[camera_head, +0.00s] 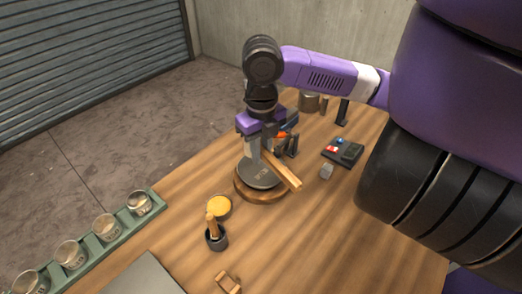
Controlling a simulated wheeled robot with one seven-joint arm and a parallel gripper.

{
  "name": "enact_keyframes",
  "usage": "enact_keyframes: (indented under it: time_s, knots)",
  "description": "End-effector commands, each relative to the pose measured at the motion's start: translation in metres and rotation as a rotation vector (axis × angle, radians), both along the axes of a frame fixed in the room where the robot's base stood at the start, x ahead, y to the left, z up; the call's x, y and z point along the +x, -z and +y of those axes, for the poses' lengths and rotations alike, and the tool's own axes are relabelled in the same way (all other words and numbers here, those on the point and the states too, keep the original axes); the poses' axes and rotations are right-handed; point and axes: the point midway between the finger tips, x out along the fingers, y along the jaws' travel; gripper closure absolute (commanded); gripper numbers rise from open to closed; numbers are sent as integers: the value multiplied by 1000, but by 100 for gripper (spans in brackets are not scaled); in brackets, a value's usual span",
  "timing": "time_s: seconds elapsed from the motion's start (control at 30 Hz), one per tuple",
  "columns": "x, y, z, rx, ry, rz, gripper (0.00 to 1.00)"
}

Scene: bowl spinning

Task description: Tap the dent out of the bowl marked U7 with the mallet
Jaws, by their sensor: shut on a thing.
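My gripper (262,150) is at the middle of the workbench, pointing down and shut on the mallet. The mallet's pale wooden handle (284,172) sticks out to the lower right; its head is not clear behind the gripper. Just below is a grey round metal piece (254,177) with a faint mark, on a round wooden base (261,196). I cannot tell whether the mallet touches it. Metal bowls sit in a green rack at the left, among them a near one (31,281) and a far one (139,203). Their marks are too small to read, and no dent is clear.
The green rack (164,208) runs along the bench's left edge. A dark tray (343,153) and a small grey block (326,171) lie right. The front right is clear.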

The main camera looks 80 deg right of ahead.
Motion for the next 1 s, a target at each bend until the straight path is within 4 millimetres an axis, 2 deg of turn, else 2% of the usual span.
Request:
enact_keyframes:
  time_s: [0.03,0.27,0.47,0.8,1.0]
  knots:
    - [0,17,0,1,0,-1,100]
    - [0,55,0,1,0,-1,100]
    - [0,39,0,-1,0,-1,100]
    - [0,-4,0,-1,0,-1,100]
    - [0,-4,0,0,0,-1,100]
